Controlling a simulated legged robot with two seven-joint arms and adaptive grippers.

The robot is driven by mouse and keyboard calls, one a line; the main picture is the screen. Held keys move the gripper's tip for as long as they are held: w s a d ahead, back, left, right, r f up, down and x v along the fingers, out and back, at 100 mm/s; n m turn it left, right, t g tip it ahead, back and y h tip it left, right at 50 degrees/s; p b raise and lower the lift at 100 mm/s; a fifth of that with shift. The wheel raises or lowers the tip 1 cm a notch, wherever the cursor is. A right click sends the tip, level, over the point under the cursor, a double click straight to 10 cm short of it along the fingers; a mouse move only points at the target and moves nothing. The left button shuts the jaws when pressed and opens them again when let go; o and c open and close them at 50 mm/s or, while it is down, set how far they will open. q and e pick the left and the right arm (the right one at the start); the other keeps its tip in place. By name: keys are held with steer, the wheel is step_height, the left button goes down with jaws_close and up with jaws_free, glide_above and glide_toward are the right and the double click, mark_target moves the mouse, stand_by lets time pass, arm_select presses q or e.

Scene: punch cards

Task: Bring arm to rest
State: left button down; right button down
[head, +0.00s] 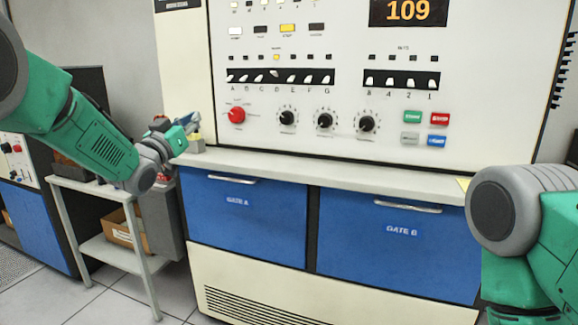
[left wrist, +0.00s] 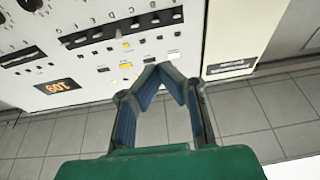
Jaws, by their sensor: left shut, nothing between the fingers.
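My left arm comes in from the left in the head view. Its gripper (head: 186,124) is by the left edge of the control panel (head: 465,75), above the left end of the grey ledge (head: 320,170). In the left wrist view the gripper's fingers (left wrist: 163,70) meet at their tips, shut and empty, with the panel beyond them. A small beige block (head: 197,145) sits on the ledge just below the gripper. Parts of my right arm show at the right edge of the head view; its gripper is hidden from both views.
Blue drawers marked GATE A (head: 240,220) and GATE B (head: 400,250) are closed below the ledge. A grey side table (head: 110,190) stands at left under my arm.

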arm_select(q)
steer(key=s+a+f+n+g+y, duration=0.1)
steer(key=s+f+g+y, duration=0.15)
steer(key=f, duration=0.85)
steer(key=s+f+n+g+y, duration=0.1)
steer(key=s+f+g, duration=0.15)
steer(key=f, duration=0.95)
steer(key=s+a+f+n+g+y, duration=0.15)
steer(key=s+f+g, duration=0.25)
steer(key=s+f, duration=0.95)
steer(key=s+a+f+g+y, duration=0.15)
steer(key=s+f+g, duration=0.35)
steer(key=s+f, duration=0.85)
steer(key=s+a+f+g, duration=0.1)
steer(key=s+g, duration=0.4)
steer(key=s, duration=1.9)
steer(key=shift+f+g, duration=0.4)
steer(key=shift+f, duration=0.05)
steer(key=shift+w+a+m+y, duration=0.1)
steer(key=shift+w+m+y, duration=0.05)
steer(key=shift+m+y, duration=0.1)
